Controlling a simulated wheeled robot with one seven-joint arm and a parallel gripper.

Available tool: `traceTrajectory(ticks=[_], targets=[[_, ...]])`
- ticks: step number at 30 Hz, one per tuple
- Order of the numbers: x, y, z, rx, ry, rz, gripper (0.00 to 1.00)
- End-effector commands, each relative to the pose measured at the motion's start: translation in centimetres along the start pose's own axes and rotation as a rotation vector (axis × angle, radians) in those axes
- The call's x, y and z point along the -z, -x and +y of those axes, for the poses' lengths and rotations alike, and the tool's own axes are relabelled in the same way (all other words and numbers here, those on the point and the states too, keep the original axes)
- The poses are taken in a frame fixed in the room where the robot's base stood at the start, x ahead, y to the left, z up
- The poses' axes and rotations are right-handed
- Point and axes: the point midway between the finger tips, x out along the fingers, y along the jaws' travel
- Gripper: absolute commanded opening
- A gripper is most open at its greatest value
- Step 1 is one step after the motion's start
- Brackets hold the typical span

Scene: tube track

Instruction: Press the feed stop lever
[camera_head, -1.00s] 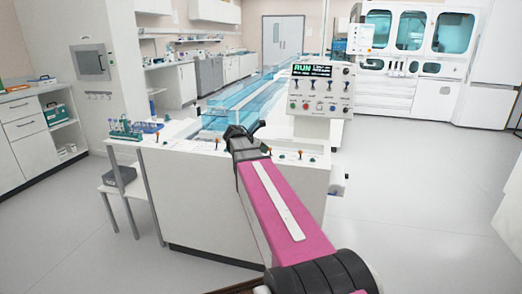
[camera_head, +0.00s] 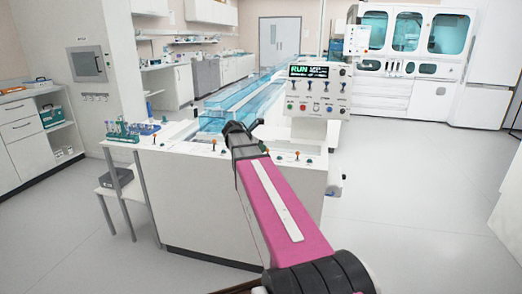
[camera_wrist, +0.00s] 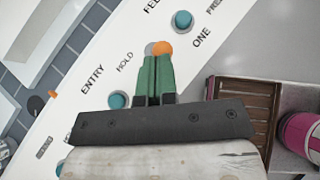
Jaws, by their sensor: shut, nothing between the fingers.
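In the wrist view an orange lever knob (camera_wrist: 162,48) lies right at the tips of my gripper (camera_wrist: 155,58), between the printed words HOLD and ONE. A cut-off label starting with FE shows above it. The green fingers are together, with nothing between them, and partly cover the lever. Whether they touch it I cannot tell. In the head view my gripper (camera_head: 238,127) is over the top of the white console (camera_head: 190,185), whose near lever is hidden behind it. Another orange lever (camera_head: 213,142) stands to its left.
Teal knobs (camera_wrist: 182,19) and (camera_wrist: 119,100) sit close by on the panel. A control box (camera_head: 320,88) reading RUN rises to the right of my gripper. A tube rack (camera_head: 122,131) stands at the console's left end. The floor (camera_head: 400,200) at right is clear.

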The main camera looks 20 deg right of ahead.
Motion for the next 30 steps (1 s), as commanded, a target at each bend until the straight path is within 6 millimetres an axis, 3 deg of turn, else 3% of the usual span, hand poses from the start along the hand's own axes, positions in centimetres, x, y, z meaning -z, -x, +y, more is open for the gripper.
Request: traceTrajectory(ticks=[30], targets=[[-1.8,-0.7,1.5,0.107,0.164,0.201,0.00]])
